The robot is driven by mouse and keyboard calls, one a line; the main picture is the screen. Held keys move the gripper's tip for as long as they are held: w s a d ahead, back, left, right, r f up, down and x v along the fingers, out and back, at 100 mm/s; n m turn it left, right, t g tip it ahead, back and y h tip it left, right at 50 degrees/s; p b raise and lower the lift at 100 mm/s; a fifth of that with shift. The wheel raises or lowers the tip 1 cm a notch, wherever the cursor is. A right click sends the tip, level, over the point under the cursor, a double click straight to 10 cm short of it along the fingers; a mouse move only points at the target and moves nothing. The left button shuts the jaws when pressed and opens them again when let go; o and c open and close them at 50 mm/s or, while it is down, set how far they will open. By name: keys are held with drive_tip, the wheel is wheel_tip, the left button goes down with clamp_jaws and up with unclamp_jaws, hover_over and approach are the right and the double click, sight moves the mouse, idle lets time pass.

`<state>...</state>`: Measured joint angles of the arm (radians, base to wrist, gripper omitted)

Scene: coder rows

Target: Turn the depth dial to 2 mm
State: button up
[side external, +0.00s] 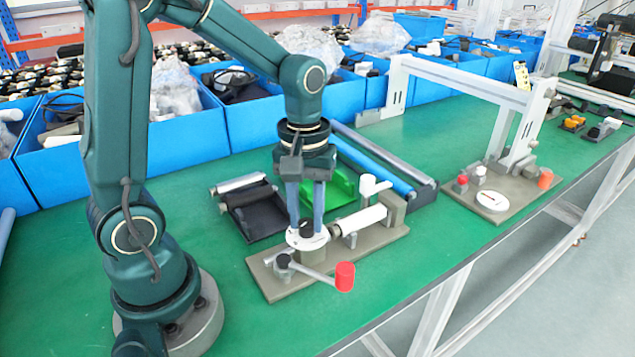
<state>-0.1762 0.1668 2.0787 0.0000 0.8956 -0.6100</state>
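My gripper (306,226) points straight down over a grey-based device (270,275) at the front middle of the bench. Its two blue fingers stand apart, one on each side of a black knob (307,228) on a white round dial (296,241). I cannot tell whether they touch the knob. The dial's marks are too small to read and the fingers partly cover its face. Neither dial has a readable label.
A crank with a red handle (345,276) sticks out in front of the near device. A white roller (361,219) and white lever (371,187) are right of the dial. A grey frame (470,75) stands at right. Green bench is clear between.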

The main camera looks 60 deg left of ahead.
clamp_jaws()
drive_tip(key=m, duration=0.5)
drive_tip(key=shift+m, duration=0.3)
drive_tip(key=m, duration=0.6)
idle(0.4)
drive_tip(key=o, duration=0.7)
unclamp_jaws()
